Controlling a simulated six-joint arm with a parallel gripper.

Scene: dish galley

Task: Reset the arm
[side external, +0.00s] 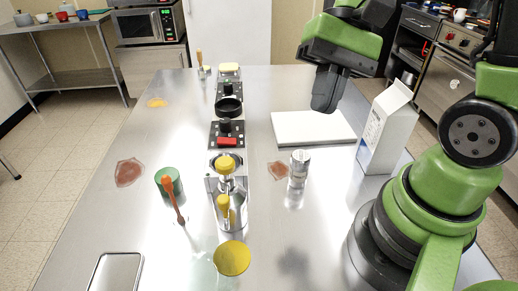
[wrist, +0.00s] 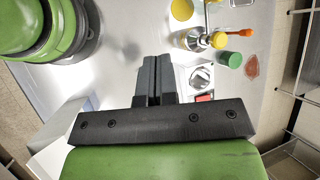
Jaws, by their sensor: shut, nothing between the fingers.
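My gripper (side external: 324,104) is shut and empty. It hangs in the air above the white board (side external: 300,131) at the right of the steel table (side external: 110,215) in the side external view, apart from the things below. In the wrist view my gripper (wrist: 152,62) points over the table, its two dark fingers together. My arm rises from the green and black base at the right of the side external view.
A white carton (side external: 388,128) stands right of the board. Black stations (side external: 227,134) line the middle. Reddish stains (side external: 130,172) mark the table.

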